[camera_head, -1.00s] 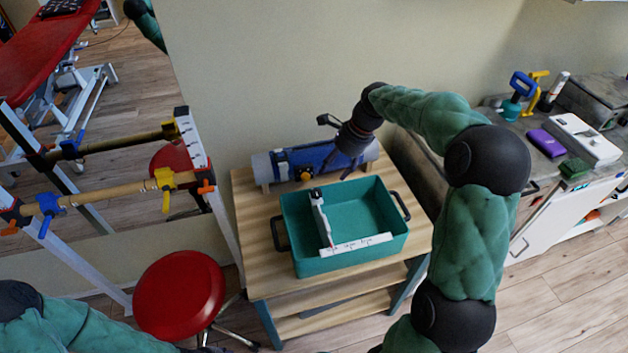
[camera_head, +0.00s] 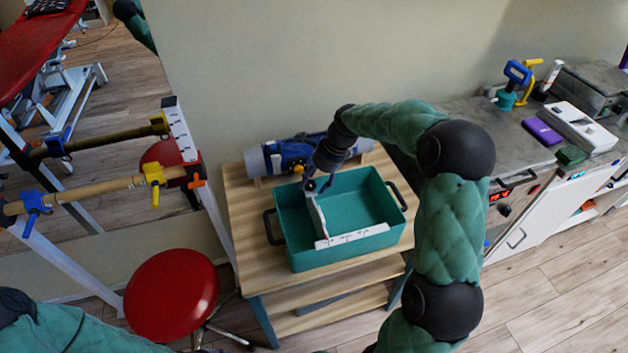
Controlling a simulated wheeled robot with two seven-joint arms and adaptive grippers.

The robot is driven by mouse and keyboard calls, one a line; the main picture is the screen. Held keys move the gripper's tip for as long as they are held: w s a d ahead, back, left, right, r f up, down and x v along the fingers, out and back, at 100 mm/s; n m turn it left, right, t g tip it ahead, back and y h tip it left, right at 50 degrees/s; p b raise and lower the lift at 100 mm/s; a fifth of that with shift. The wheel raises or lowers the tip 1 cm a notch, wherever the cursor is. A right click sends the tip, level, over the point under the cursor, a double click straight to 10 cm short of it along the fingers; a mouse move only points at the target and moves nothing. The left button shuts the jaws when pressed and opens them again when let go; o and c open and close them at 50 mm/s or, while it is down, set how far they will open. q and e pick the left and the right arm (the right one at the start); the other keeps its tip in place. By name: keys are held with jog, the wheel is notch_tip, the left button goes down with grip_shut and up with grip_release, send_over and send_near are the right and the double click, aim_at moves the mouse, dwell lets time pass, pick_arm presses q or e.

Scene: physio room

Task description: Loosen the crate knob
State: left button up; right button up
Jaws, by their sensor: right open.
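The teal crate (camera_head: 290,247) stands on the wooden table, with black handles at its left and right ends. A white divider (camera_head: 319,217) runs front to back inside it, and a white marked strip (camera_head: 351,236) lies along its front wall. My right gripper (camera_head: 317,186) is open, pointing down over the far end of the divider at the crate's back wall. The knob is not clearly visible; the gripper covers that spot. I cannot tell whether the fingers touch anything. My left arm shows at the lower left, but its gripper is not in view.
A blue and grey cylinder (camera_head: 293,154) lies on the table (camera_head: 244,215) behind the crate. A red stool (camera_head: 171,295) stands to the left, near parallel bars (camera_head: 120,184). A counter (camera_head: 480,145) at right holds several items, including a purple box (camera_head: 542,131).

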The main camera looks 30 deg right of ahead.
jog(key=c, duration=1.1)
